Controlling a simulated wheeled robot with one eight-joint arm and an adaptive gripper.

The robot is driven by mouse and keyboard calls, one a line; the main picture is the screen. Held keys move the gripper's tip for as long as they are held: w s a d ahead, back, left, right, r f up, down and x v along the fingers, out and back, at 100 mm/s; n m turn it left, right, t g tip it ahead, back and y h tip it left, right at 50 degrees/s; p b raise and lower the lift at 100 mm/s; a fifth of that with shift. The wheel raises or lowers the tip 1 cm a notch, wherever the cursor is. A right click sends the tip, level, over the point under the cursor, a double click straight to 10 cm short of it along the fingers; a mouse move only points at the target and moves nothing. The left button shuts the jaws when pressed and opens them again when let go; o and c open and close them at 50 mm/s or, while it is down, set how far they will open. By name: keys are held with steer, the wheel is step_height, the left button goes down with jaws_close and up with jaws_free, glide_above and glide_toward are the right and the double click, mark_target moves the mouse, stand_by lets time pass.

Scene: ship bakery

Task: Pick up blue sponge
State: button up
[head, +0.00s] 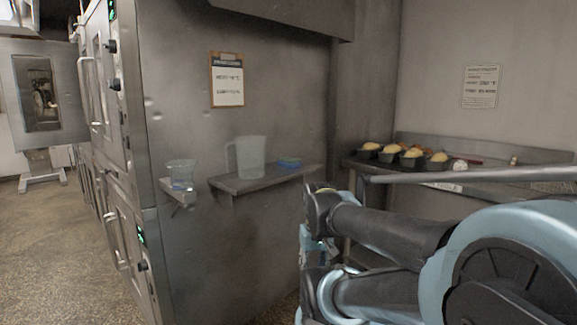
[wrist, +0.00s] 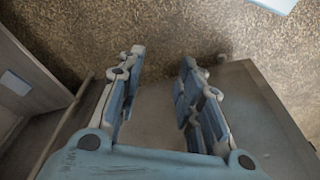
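A blue sponge (head: 289,163) lies on the right part of a small wall shelf (head: 262,181) in the head view. It looks blue with a greenish part, and it sits just right of a clear pitcher. My gripper shows in the wrist view (wrist: 163,75) with its two fingers apart and nothing between them. It points down past a grey surface toward the speckled floor. In the head view my arm is at the lower right, to the right of the shelf and apart from the sponge. The sponge is not seen in the wrist view.
The clear pitcher (head: 246,158) stands close beside the sponge. A clear cup (head: 182,174) is on a small ledge further left. A counter on the right holds several dark tins of buns (head: 411,158), with a long rail (head: 470,175) along its front. Floor (head: 50,250) is clear at left.

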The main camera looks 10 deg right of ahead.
steer(key=shift+o, duration=0.6)
steer(key=o, duration=0.4)
steer(key=shift+s+r, duration=0.2)
steer(key=shift+r, duration=0.05)
steer(key=o, duration=0.4)
steer(key=w+r+n, duration=0.1)
steer(key=w+r, duration=0.5)
steer(key=r, duration=0.3)
steer(key=shift+a+r, duration=0.2)
steer(key=shift+r, duration=0.1)
steer(key=w+d+r+n+y, duration=0.1)
steer(key=w+d+r+n, duration=0.15)
steer(key=w+r, duration=1.35)
steer(key=w+d+r+n+y, duration=0.1)
steer(key=w+r+n, duration=0.3)
steer(key=w+r, duration=1.15)
glide_above(289, 159)
steer(key=d, duration=0.2)
steer(key=shift+m+t, duration=0.25)
steer(key=shift+t, duration=0.05)
steer(key=f, duration=1.2)
steer(key=shift+s+a+f, duration=0.15)
steer(key=shift+s+a, duration=0.05)
steer(key=shift+s+x, duration=0.2)
steer(key=shift+x, duration=1.3)
steer(key=shift+s+x, duration=0.15)
steer(key=shift+x, duration=1.3)
steer(key=shift+a+f, duration=0.1)
steer(key=shift+f, duration=0.2)
